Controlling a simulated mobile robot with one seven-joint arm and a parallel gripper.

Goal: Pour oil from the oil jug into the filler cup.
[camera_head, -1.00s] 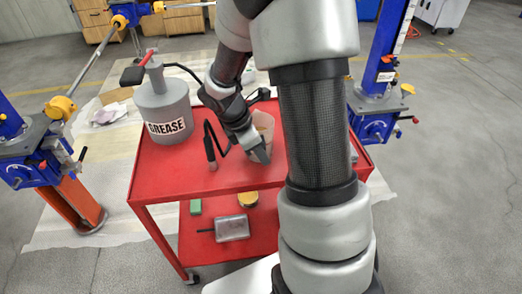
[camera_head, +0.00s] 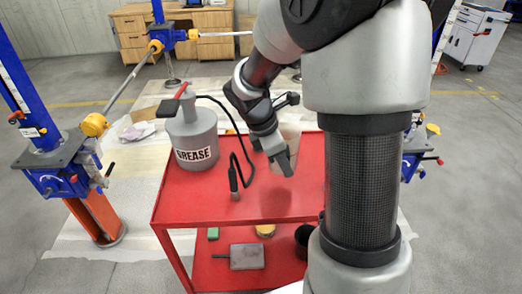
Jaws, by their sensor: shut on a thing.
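My gripper (camera_head: 282,162) is over the right part of the red trolley's top. It is shut on a pale, beige vessel, which I take to be the oil jug (camera_head: 291,138). The jug is mostly hidden behind the gripper and my arm. It looks held above the red surface, with a darker patch below it. I cannot make out the jug's spout or any oil. I cannot pick out the filler cup for certain in this view.
A grey grease can (camera_head: 192,137) and a black-handled tool on a hose (camera_head: 234,180) stand on the red trolley (camera_head: 195,200). Its lower shelf holds a grey flat can (camera_head: 246,256) and a dark round container (camera_head: 303,236). A blue screw jack (camera_head: 62,170) stands left.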

